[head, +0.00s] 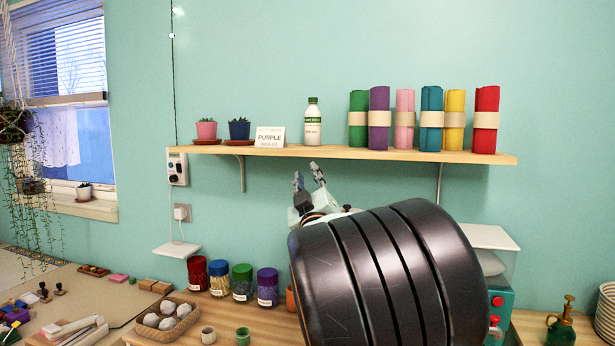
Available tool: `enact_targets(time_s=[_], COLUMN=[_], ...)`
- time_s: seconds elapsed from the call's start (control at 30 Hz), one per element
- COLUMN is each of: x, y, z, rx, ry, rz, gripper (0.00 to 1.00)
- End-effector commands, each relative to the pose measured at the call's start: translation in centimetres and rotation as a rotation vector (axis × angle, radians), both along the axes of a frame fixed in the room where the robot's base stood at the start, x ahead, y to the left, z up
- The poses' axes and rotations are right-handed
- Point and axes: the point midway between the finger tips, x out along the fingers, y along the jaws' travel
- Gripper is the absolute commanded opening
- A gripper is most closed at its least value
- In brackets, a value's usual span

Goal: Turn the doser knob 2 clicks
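Two things could carry the doser knob, and I cannot tell which does. One is a small white wall box (177,169) with a dark round knob, at the left end of the shelf. The other is a teal machine (502,300) at the right, with red round controls (497,301) on its front and a clear chamber above, partly hidden by my arm. My gripper (308,174) is in front of the wall below the shelf, fingers pointing up and apart, with nothing between them. It is away from both devices.
A wooden shelf (380,153) holds potted plants, a sign, a bottle and several fabric rolls. Below the white box are a plugged socket (182,212) and a small white ledge (177,250). Jars (242,283) and a basket (167,322) stand on the table. The wall between is clear.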

Motion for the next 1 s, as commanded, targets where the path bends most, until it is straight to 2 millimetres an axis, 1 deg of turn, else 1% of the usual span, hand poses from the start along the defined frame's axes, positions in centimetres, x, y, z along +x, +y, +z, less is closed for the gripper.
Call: enact_targets(time_s=[0.17,0.23,0.27,0.37,0.4,0.47,0.5,0.57,0.6,0.7,0.8,0.83,0.9,1.0], x=[0.0,0.1,0.1,0.3,0.3,0.2,-0.1,-0.6,-1.0,-2.3,-3.4,-3.6,-4.0,-3.8], y=[0.0,0.0,0.0,-0.3,-0.5,-1.0,-1.4,-2.1,-2.6,-3.7,-4.7,-4.8,-5.2,-5.5], z=[-0.1,-0.8,-1.5,-5.7,-8.1,-12.0,-14.7,-18.6,-21.0,-26.1,-29.4,-30.0,-31.0,-31.4], rx=[0.002,0.024,0.046,0.192,0.277,0.426,0.529,0.681,0.774,0.975,1.115,1.143,1.188,1.214], ry=[0.001,0.009,0.017,0.063,0.088,0.122,0.142,0.164,0.173,0.178,0.166,0.164,0.156,0.149], rz=[0.0,0.004,0.006,0.015,0.016,0.012,0.005,-0.011,-0.025,-0.063,-0.096,-0.103,-0.115,-0.121], gripper=[0.24,0.24,0.24,0.24,0.24,0.24,0.24,0.24,0.24,0.24,0.24,0.24,0.24,0.24])
